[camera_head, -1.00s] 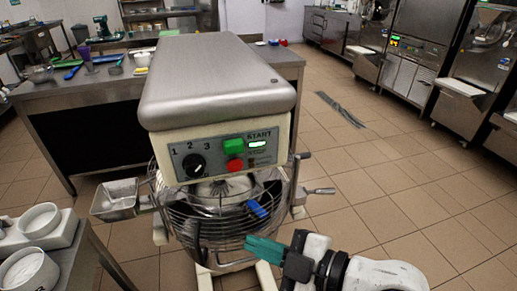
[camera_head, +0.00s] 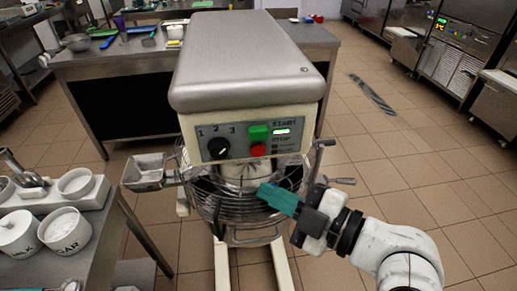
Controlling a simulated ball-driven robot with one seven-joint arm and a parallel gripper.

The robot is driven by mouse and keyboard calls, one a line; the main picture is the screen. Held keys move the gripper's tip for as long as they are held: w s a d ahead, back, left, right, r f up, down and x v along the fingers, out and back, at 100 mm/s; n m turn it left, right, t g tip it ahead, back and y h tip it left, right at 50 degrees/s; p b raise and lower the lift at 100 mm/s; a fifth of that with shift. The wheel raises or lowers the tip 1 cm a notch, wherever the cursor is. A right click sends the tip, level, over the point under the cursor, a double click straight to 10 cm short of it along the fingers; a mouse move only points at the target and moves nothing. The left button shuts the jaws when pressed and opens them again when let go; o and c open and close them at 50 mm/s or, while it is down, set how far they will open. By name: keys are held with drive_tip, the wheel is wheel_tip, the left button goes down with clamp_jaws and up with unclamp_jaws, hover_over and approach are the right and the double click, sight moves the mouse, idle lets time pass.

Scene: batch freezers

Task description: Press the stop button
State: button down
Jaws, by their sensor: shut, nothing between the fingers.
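The red stop button (camera_head: 258,150) is on the grey control panel of the mixer (camera_head: 245,60), just below the green start button (camera_head: 258,132). A black dial (camera_head: 218,148) is to its left, and a lit display is to the right of the green button. My gripper (camera_head: 266,192) is shut and empty, with teal fingers. Its tips point up and left, in front of the mixer's wire guard, below the stop button and apart from it in the picture. The stop button is fully visible.
A metal chute (camera_head: 146,172) sticks out left of the guard. A handle (camera_head: 342,181) sticks out to the right. A side table at left holds white pots (camera_head: 64,232). A steel workbench (camera_head: 110,62) stands behind. Tiled floor is clear at right.

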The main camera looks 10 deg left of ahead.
drive_tip(key=w+a, duration=0.2)
drive_tip(key=w, duration=0.4)
drive_tip(key=shift+w+b, duration=0.2)
drive_tip(key=shift+b, duration=0.25)
drive_tip(key=shift+w, duration=0.1)
idle(1.6)
drive_tip(key=shift+w+b, duration=0.25)
drive_tip(key=shift+b, duration=0.15)
drive_tip(key=shift+w+a+b, duration=0.2)
drive_tip(key=shift+w+b, duration=0.15)
drive_tip(key=shift+w, duration=0.1)
idle(0.6)
drive_tip(key=shift+s, duration=0.15)
drive_tip(key=shift+s+d, duration=0.25)
drive_tip(key=shift+s, duration=0.45)
drive_tip(key=shift+s+d+b, duration=0.1)
drive_tip(key=shift+s+d, duration=0.15)
drive_tip(key=shift+s, duration=0.55)
drive_tip(key=shift+s+d+b, duration=0.15)
drive_tip(key=shift+s+d, duration=0.05)
drive_tip(key=shift+s, duration=0.6)
drive_tip(key=shift+s+d+b, duration=0.1)
drive_tip(key=shift+s+d, duration=0.15)
drive_tip(key=shift+s, duration=0.55)
